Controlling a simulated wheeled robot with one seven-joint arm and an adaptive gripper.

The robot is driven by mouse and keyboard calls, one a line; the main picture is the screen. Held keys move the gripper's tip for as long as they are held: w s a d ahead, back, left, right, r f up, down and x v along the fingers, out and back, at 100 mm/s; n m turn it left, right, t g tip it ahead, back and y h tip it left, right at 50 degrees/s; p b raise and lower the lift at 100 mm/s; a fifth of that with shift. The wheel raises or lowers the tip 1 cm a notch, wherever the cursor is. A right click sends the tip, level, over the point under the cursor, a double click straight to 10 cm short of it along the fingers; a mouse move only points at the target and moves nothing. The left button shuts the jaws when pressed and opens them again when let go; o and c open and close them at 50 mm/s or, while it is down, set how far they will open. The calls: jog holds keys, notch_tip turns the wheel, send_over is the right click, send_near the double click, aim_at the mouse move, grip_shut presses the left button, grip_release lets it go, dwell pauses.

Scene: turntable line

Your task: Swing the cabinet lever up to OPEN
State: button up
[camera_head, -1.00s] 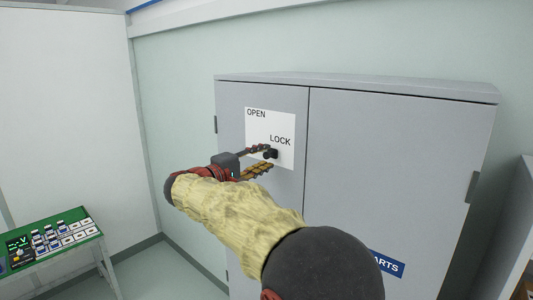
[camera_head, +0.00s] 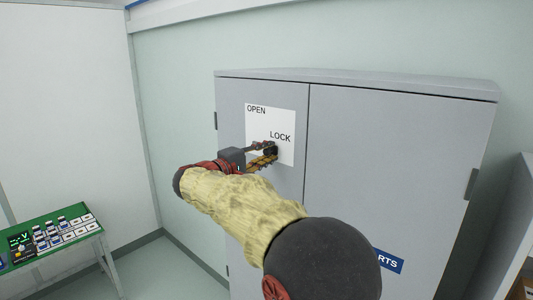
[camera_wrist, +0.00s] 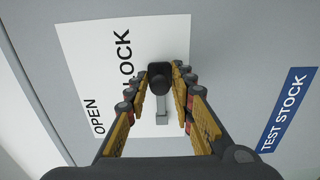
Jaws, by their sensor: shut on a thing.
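The grey cabinet (camera_head: 395,135) has a white label plate (camera_head: 257,128) on its left door, with OPEN at the upper left and LOCK lower right. The lever (camera_wrist: 160,84) has a dark round knob and a short grey stem. It sits beside the word LOCK, largely covered by my fingers in the head view. My gripper (camera_head: 268,151) is at the lever, its two fingers on either side of the knob, shut on it. In the wrist view the fingertips meet the knob, and one finger hides part of LOCK.
A blue sign (camera_wrist: 287,110) reading TEST STOCK shows on the cabinet in the wrist view. A green-topped table (camera_head: 50,238) with small items stands at the lower left. A shelf unit (camera_head: 520,240) is at the right edge. The space left of the cabinet is clear.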

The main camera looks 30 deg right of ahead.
grip_shut()
